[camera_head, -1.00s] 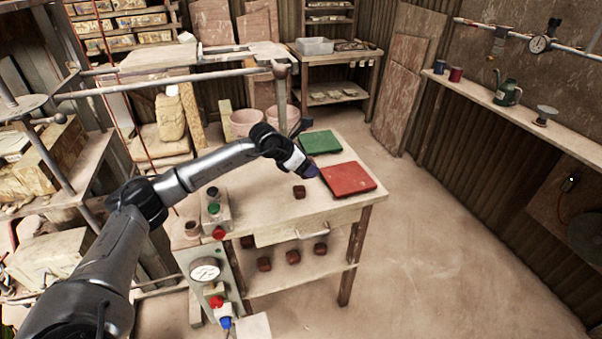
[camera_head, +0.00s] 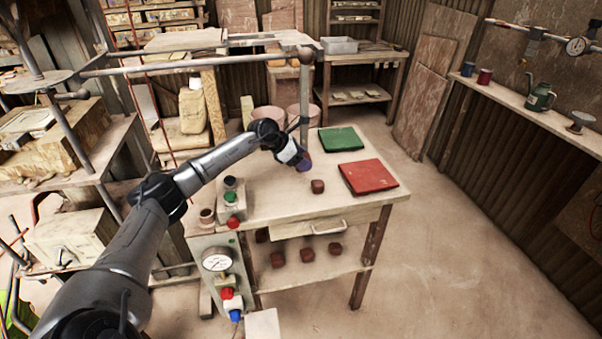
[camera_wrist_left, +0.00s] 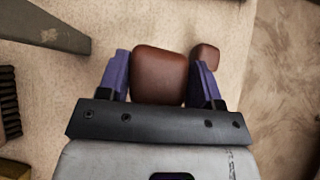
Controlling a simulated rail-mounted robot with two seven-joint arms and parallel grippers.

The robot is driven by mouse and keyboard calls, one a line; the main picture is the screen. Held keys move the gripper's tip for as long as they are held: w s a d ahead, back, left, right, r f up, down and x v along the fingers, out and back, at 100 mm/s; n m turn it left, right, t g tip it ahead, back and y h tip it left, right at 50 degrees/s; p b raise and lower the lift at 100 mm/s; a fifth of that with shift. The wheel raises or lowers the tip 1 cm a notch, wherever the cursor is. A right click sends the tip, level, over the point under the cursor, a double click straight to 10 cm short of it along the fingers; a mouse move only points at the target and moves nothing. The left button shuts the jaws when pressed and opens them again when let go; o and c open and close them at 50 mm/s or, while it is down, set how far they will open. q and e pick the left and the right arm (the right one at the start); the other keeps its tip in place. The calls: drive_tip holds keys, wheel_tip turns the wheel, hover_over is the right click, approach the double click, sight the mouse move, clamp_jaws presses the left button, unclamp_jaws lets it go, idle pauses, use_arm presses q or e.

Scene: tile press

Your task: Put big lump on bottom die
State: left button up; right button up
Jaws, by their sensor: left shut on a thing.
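My left gripper (camera_head: 303,163) is over the wooden table, left of the red mat. In the left wrist view its purple fingers (camera_wrist_left: 158,78) are shut on a big reddish-brown lump (camera_wrist_left: 158,72). My gripper mostly hides that lump in the head view. A smaller brown lump (camera_head: 318,186) lies on the tabletop near the gripper; what looks like the same one shows just beyond the right finger in the left wrist view (camera_wrist_left: 206,60). At the left stands a frame with posts and a blocky bed (camera_head: 60,150); I cannot tell which part is the bottom die. My right gripper is out of view.
A red mat (camera_head: 368,176) and a green mat (camera_head: 341,139) lie on the table (camera_head: 262,205). Several brown lumps (camera_head: 307,254) sit on the shelf below. A control box with a gauge (camera_head: 216,262) stands at the table's left front. A metal post (camera_head: 304,95) rises behind the gripper.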

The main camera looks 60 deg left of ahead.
use_arm(q)
drive_tip(key=shift+s+a+f, duration=0.1)
drive_tip(key=shift+a+f, duration=0.1)
drive_tip(key=shift+a, duration=0.1)
wheel_tip(320, 180, down, 3)
drive_tip(key=shift+f+b, duration=0.2)
drive_tip(key=shift+b, duration=0.5)
drive_tip(key=shift+f, duration=0.3)
drive_tip(key=o, duration=1.2)
drive_tip(key=shift+f, duration=0.1)
drive_tip(key=shift+c, duration=0.2)
